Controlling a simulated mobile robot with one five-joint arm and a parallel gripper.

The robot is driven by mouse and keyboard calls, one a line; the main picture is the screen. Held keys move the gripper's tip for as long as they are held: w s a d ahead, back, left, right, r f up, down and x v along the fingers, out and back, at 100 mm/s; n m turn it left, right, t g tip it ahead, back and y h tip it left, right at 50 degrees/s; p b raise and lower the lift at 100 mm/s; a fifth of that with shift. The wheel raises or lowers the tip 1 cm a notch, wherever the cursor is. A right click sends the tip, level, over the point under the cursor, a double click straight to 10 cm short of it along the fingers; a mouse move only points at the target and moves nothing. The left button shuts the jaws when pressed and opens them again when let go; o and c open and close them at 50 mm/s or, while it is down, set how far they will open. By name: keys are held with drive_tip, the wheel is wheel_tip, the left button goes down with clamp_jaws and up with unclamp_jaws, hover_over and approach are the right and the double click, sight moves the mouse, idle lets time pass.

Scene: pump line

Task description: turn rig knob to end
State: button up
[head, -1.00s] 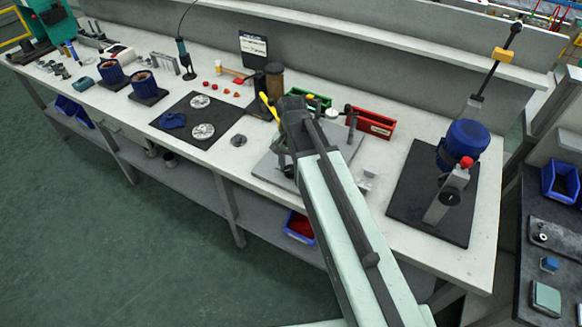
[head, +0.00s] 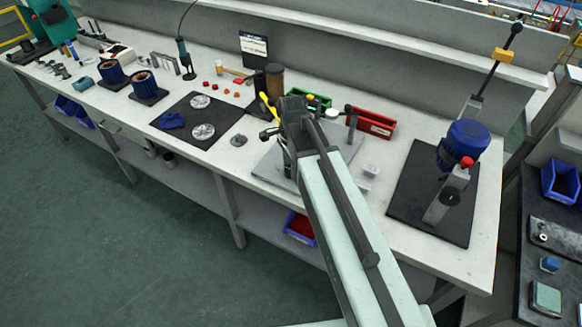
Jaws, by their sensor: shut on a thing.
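A test rig stands on a light grey plate (head: 268,166) near the middle of the bench. My arm covers much of it. A dark handle with a round black end (head: 266,134) sticks out to the left of my gripper (head: 287,150). A yellow lever (head: 266,102) rises just behind it. My gripper is over the rig, shut on a part that I take to be the rig knob. The knob itself and the fingertips are mostly hidden behind my arm's end.
A green bin (head: 318,101) and a red bin (head: 372,123) stand behind the rig. A blue motor (head: 466,140) on a dark mat (head: 408,196) is at right. A black mat (head: 182,124) with metal discs lies left. The bench front edge is close.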

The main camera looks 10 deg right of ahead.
drive_tip(key=shift+m, duration=0.3)
idle(0.4)
drive_tip(key=o, duration=1.4)
drive_tip(key=shift+c, duration=0.2)
wheel_tip(320, 180, up, 8)
drive_tip(key=p, duration=0.8)
drive_tip(key=shift+f, duration=0.1)
